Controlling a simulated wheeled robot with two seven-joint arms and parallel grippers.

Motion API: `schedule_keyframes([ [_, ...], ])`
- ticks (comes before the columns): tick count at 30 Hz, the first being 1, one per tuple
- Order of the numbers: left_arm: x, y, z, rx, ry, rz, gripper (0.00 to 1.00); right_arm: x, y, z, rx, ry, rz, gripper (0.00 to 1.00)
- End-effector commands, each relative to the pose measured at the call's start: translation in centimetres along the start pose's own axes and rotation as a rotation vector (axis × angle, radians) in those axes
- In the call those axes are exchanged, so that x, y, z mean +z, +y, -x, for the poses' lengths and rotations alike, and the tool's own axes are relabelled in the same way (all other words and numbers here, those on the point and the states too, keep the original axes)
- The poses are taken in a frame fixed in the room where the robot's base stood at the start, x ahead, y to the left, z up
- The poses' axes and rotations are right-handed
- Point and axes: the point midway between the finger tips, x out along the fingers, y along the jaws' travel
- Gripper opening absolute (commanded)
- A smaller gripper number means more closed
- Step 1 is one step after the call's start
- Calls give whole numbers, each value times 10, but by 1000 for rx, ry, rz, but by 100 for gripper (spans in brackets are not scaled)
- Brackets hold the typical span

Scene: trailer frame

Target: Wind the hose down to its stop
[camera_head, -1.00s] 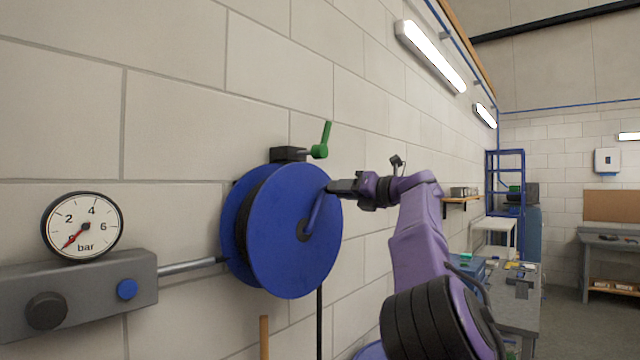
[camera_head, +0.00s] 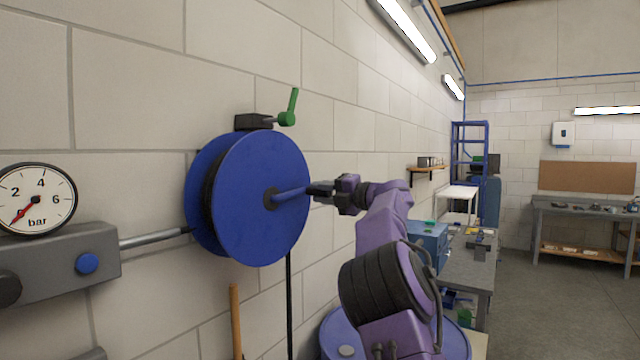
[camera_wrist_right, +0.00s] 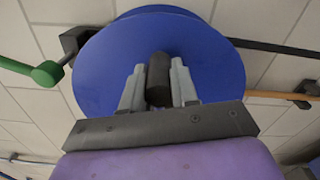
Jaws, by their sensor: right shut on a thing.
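A blue hose reel (camera_head: 250,225) is mounted on the block wall, with black hose (camera_head: 209,205) wound between its discs. The hose hangs straight down below the reel (camera_head: 289,300); its lower end is not clear. A blue crank arm (camera_head: 291,194) points right from the hub. My right gripper (camera_head: 318,189) is at the crank's outer end. In the right wrist view, the reel's disc (camera_wrist_right: 105,70) fills the middle, and my right gripper (camera_wrist_right: 158,85) is shut on the dark crank handle (camera_wrist_right: 159,72). My left gripper is not in view.
A green lever (camera_head: 289,108) on a black block sits above the reel. A pressure gauge (camera_head: 36,200) and grey box (camera_head: 65,262) are at left, with a pipe (camera_head: 155,237) toward the reel. A wooden stick (camera_head: 235,320) stands below. Benches and free floor lie at right.

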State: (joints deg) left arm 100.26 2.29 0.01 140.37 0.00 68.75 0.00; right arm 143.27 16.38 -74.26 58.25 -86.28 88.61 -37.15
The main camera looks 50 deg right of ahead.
Motion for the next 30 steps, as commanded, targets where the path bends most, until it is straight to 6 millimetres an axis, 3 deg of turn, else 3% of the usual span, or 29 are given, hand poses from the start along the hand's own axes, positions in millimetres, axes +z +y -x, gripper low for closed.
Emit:
schedule_keyframes([
  [12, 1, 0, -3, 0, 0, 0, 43, -7, -22, 0, -2, -2, -193, 0],
  [29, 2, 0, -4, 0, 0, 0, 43, -8, -25, 0, -2, -1, -224, 0],
  [30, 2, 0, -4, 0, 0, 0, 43, -8, -25, 0, -2, -1, -223, 35],
])
